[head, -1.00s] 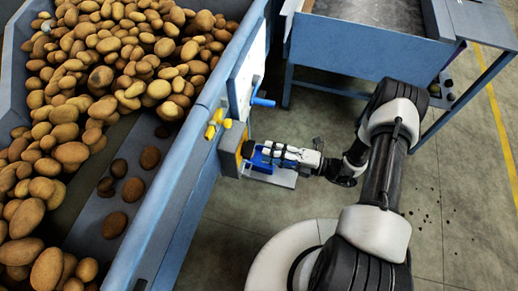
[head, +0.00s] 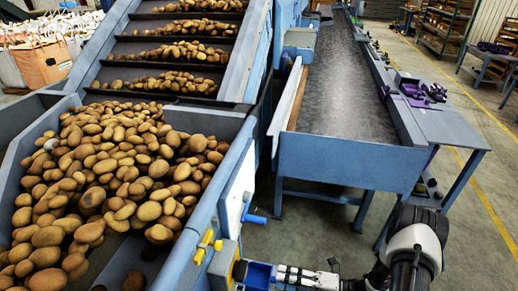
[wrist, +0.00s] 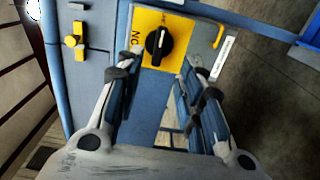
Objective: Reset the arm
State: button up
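My gripper (wrist: 154,78) is open in the wrist view, its two fingers apart with nothing visible held between them. Beyond the fingertips is a yellow plate (wrist: 178,30) with a black rotary knob (wrist: 158,42) and the letters "ON". The fingertips reach the plate's lower edge, on either side below the knob. I cannot tell whether they touch the panel. In the head view my gripper (head: 286,274) is at the bottom, beside the grader's control box, and my arm reaches in from the right. The fingertips are too small to judge there.
A yellow handle (head: 207,243) and a blue lever (head: 250,210) stick out from the grader's side; the yellow handle also shows in the wrist view (wrist: 74,42). A potato hopper (head: 225,118) lies left. A conveyor table (head: 345,155) stands ahead.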

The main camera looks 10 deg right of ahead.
jog(key=s+a+r+n+g+h, duration=0.25)
jog(key=r+n+g, duration=0.25)
jog(key=r+n, duration=0.5)
jog(key=s+a+r+n+g+h, duration=0.15)
jog(key=r+n+g+h, duration=0.25)
jog(key=r+n, duration=0.6)
jog(key=s+d+r+n+t+h, duration=0.2)
jog(key=s+r+n+h, duration=0.3)
jog(key=n, duration=0.5)
jog(key=s+d+r+n+t+h, duration=0.3)
jog(key=s+r+n+t+h, duration=0.2)
jog(key=s+r+n, duration=0.2)
jog(key=shift+s+r+n, duration=0.15)
jog(key=shift+r+n, duration=1.05)
jog(key=shift+n, duration=0.4)
jog(key=shift+h, duration=0.25)
